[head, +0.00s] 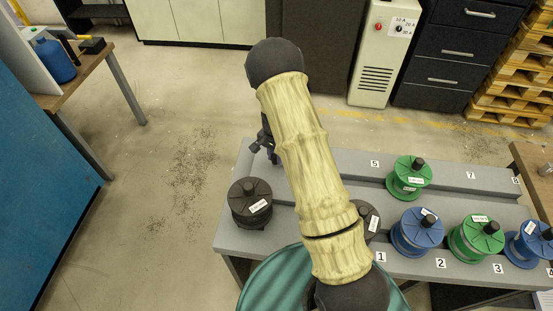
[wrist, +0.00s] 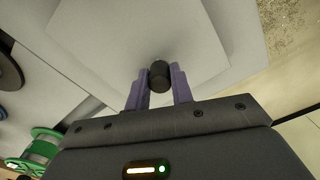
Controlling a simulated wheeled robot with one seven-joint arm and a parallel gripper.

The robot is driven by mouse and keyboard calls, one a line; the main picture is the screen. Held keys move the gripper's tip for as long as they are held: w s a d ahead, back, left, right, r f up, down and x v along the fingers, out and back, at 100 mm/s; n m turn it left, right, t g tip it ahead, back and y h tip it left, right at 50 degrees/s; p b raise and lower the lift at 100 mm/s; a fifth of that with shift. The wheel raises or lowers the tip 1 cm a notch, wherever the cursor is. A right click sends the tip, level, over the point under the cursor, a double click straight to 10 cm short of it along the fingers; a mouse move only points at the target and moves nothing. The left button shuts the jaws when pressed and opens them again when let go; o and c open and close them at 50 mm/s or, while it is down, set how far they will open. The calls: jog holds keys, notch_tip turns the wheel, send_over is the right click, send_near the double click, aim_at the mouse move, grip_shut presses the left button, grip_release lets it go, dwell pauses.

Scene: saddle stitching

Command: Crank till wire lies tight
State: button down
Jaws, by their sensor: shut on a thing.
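In the wrist view, my gripper (wrist: 159,70) has its two purple fingers on either side of a short dark knob (wrist: 160,78) and is shut on it. The knob stands in front of a pale square plate (wrist: 95,25). In the head view, part of my gripper (head: 264,142) shows dark beside my arm, above the left end of the grey bench (head: 235,240). My arm hides the knob and whatever it is mounted on there. I cannot make out any wire, nor the rest of a crank.
Black spools (head: 250,203) (head: 368,218) stand on the bench at left and beside my arm. Green (head: 409,178) and blue (head: 417,232) spools stand to the right near number labels. A green spool (wrist: 45,145) shows at lower left in the wrist view.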

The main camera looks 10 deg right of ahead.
jog(key=shift+w+d+m, duration=0.1)
jog(key=shift+w+m, duration=0.35)
jog(key=shift+m, duration=0.55)
jog(key=shift+w+d+m, duration=0.1)
jog(key=shift+w+m, duration=0.35)
jog(key=shift+m, duration=0.55)
jog(key=c, duration=1.2)
grip_release()
jog(key=shift+r, duration=0.15)
notch_tip(320, 180, up, 17)
jog(key=b, duration=0.2)
jog(key=shift+r, duration=0.1)
